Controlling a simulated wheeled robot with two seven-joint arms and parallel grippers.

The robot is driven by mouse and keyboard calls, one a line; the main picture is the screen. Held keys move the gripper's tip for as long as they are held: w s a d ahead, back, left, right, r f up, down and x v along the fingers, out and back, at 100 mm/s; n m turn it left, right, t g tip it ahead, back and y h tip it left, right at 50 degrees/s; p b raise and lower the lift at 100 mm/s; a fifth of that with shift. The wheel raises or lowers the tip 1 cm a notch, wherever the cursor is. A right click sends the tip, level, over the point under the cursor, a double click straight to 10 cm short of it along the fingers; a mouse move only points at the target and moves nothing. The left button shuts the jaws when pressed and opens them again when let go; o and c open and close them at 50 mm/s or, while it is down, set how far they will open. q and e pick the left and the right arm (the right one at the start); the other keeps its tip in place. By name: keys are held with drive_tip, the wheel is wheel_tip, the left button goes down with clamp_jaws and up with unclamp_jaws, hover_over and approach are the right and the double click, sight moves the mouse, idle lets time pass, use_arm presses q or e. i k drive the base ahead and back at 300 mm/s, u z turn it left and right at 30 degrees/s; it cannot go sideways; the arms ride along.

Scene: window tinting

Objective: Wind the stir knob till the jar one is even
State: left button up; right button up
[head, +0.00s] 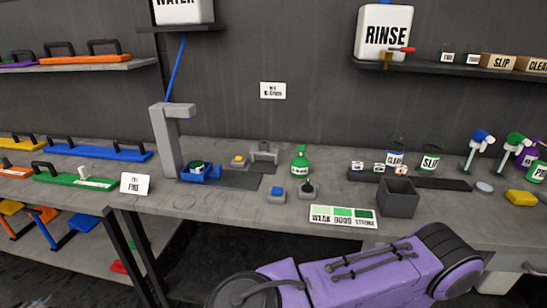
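A small dark knob (307,187) stands on a grey base at the front of the bench; I cannot tell for sure that it is the stir knob. A small dark jar with a green band (197,168) sits in a blue holder (205,176) beside the foot of a grey upright stand (172,145). Its contents are too small to tell whether they are even. A green bottle (300,166) with a label stands behind the knob. Neither of my grippers shows in the head view.
A blue button box (277,195) stands just left of the knob. A card with green shades (343,216) lies at the front edge. A dark open box (398,198) and labelled bottles (430,161) stand to the right.

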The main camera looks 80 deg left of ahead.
sight(307, 187)
drive_tip(key=k, duration=0.4)
drive_tip(key=u, duration=0.8)
